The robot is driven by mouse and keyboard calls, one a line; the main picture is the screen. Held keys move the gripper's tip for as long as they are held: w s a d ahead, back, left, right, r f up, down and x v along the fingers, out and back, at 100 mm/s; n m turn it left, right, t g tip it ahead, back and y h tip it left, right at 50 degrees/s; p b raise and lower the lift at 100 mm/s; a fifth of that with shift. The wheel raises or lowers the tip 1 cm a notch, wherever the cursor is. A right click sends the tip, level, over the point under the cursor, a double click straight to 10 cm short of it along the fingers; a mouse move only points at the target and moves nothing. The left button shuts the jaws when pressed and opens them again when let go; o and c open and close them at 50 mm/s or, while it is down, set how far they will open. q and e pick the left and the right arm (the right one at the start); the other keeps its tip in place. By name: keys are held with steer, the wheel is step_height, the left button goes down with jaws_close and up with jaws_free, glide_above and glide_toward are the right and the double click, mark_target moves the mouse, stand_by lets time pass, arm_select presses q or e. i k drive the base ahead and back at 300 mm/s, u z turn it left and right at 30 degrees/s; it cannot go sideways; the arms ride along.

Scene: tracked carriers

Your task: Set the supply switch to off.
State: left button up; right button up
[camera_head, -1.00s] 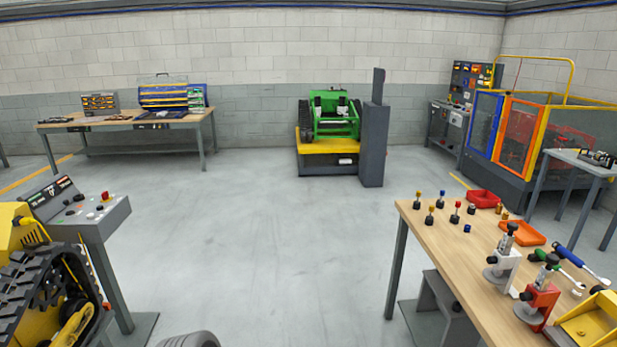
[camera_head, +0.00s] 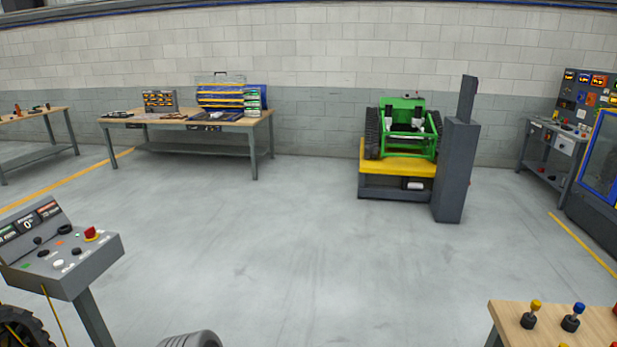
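I cannot make out which control is the supply switch. A grey control console (camera_head: 95,258) stands at the left on a post, with a red mushroom button (camera_head: 90,233), several dark knobs and a small display panel (camera_head: 30,222). At the far right against the wall, a dark upright panel (camera_head: 590,92) carries lit displays and small coloured parts above a grey bench (camera_head: 552,142). Its details are too small to read. Neither of my grippers is in view.
A green tracked carrier (camera_head: 408,132) sits on a yellow-topped platform (camera_head: 398,180) beside a dark grey pillar (camera_head: 455,170). A tool table (camera_head: 190,125) stands at the back left. A wooden table corner (camera_head: 505,312) is at lower right. The middle floor is clear.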

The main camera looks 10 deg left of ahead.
mark_target(90, 233)
steer(key=u, duration=0.4)
steer(key=i, duration=1.95)
steer(key=u, duration=1.75)
steer(key=i, duration=1.15)
steer(key=u, duration=1.1)
